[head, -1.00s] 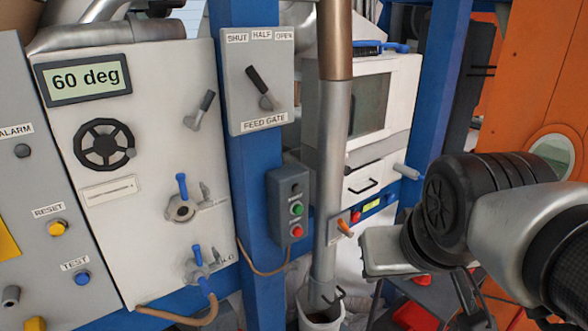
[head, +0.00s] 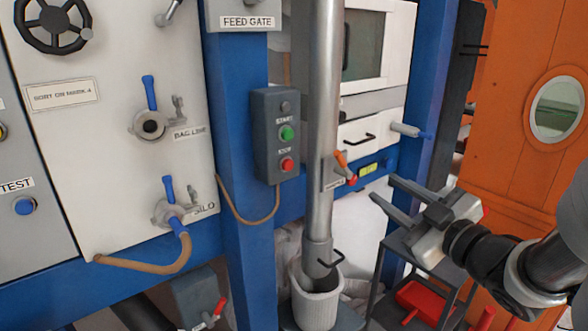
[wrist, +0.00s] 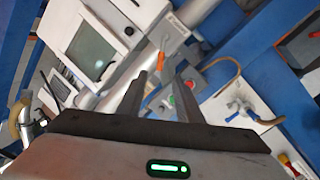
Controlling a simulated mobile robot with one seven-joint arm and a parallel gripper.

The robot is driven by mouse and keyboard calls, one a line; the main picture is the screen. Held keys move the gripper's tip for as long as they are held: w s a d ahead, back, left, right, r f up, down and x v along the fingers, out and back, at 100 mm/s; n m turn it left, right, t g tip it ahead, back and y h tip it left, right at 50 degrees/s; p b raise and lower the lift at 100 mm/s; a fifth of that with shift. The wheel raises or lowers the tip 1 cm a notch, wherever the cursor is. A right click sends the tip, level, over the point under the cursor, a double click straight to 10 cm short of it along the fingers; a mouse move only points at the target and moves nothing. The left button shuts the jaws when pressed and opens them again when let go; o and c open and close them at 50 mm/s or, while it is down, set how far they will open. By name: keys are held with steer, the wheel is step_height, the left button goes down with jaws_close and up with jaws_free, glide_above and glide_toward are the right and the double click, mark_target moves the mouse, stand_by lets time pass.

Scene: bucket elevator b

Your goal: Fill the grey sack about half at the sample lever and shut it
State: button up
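An orange lever (head: 343,163), with a small partly hidden label, is on the side of the grey vertical pipe (head: 325,120); it also shows in the wrist view (wrist: 153,76). A pale grey, ribbed, open-topped container (head: 316,302), which looks like the sack, stands under the pipe's lower end. A dark hook-like handle (head: 330,260) is beside the pipe just above its rim. Its filling is not visible. My gripper (head: 382,188) is open and empty, right of the pipe and a little below the lever, fingers pointing left. Its fingers also show in the wrist view (wrist: 155,74).
A start/stop box (head: 278,135) hangs on the blue post left of the pipe. A white panel (head: 105,120) with blue-handled valves is further left. A dark stand (head: 415,265) with a red scoop-like tray is below my gripper. An orange door (head: 520,150) is at right.

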mark_target(343, 161)
steer(key=p+x, duration=1)
steer(key=x, duration=0.7)
steer(key=shift+a+r, duration=0.1)
steer(key=shift+a, duration=0.15)
steer(key=shift+c, duration=0.5)
jaws_close()
